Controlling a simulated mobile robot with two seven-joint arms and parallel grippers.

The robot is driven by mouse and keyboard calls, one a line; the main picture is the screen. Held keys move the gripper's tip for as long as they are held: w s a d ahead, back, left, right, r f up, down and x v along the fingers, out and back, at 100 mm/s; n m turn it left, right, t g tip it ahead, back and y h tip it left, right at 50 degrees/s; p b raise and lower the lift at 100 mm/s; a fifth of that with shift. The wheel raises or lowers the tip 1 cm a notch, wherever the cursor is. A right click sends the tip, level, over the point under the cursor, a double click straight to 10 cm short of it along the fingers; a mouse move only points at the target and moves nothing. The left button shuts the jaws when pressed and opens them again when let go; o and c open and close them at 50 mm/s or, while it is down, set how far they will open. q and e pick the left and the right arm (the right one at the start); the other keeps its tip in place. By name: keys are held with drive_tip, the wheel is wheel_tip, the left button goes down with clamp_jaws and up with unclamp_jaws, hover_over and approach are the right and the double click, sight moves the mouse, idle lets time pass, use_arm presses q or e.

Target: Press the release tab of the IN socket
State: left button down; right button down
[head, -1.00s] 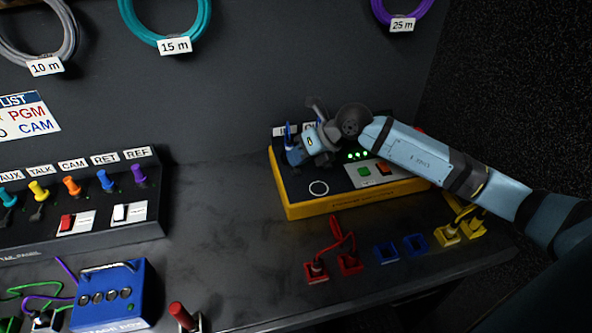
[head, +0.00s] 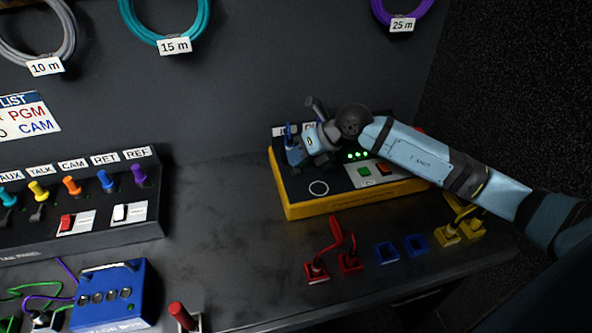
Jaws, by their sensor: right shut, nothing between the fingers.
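The yellow-edged black box (head: 305,207) stands at the back right of the bench in the head view. The IN socket is at the box's back left, where a blue plug (head: 289,132) stands up by a white label mostly covered by my arm. My right gripper (head: 294,157) is shut and points down at the blue plug's spot. Its fingertips look close to or touching the socket area; contact and the release tab itself cannot be made out. My left gripper is not in view.
Green lights (head: 358,155), a green button (head: 364,171) and a red switch (head: 384,169) are on the box beside my right wrist. Red plugs (head: 317,270), blue sockets (head: 387,252) and yellow plugs (head: 447,235) line the front. A tail panel (head: 110,222) stands left; bench between is clear.

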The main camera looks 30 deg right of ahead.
drive_tip(key=shift+f, duration=0.15)
drive_tip(key=shift+f, duration=0.3)
drive_tip(key=shift+f+b, duration=0.4)
drive_tip(key=shift+f, duration=0.1)
idle(0.9)
drive_tip(key=shift+r, duration=0.15)
